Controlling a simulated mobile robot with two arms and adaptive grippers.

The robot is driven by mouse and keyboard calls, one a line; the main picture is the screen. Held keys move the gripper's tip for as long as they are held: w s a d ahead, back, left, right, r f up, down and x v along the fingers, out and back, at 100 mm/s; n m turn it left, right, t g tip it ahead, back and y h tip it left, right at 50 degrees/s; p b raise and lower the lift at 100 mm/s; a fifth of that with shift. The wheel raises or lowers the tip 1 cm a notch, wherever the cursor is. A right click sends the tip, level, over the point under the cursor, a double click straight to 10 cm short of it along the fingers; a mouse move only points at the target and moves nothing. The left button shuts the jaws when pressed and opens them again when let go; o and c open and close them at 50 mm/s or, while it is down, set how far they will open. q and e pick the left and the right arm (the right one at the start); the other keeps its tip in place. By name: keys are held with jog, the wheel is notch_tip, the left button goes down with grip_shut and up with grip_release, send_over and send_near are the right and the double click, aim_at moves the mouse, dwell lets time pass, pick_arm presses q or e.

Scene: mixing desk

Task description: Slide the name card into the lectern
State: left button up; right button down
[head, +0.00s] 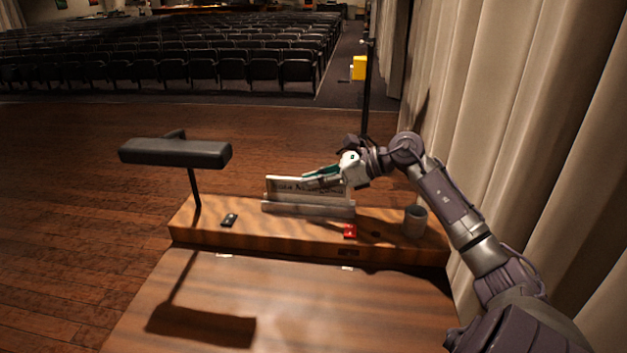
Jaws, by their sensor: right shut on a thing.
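The wooden lectern (300,290) fills the lower middle, with a raised ledge (200,232) along its far side. A pale slotted holder (308,209) stands on the ledge. A name card (284,184) with dark lettering stands upright at the holder, its lower edge hidden behind or in it; I cannot tell how deep it sits. My right gripper (318,177) reaches in from the right and is shut on the name card near its upper right part, covering some of the lettering. My left gripper is not in view.
A black lamp (175,152) rises at the ledge's left. A small black device (229,220), a red object (350,231) and a grey cup (415,221) sit on the ledge. A dark stand (367,100) with a yellow box (359,67) is behind; curtains (520,120) close the right side.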

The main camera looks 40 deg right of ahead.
jog(key=shift+f+b, duration=0.4)
jog(key=shift+b, duration=0.05)
jog(key=c, duration=1.2)
grip_release()
jog(key=v, duration=1.2)
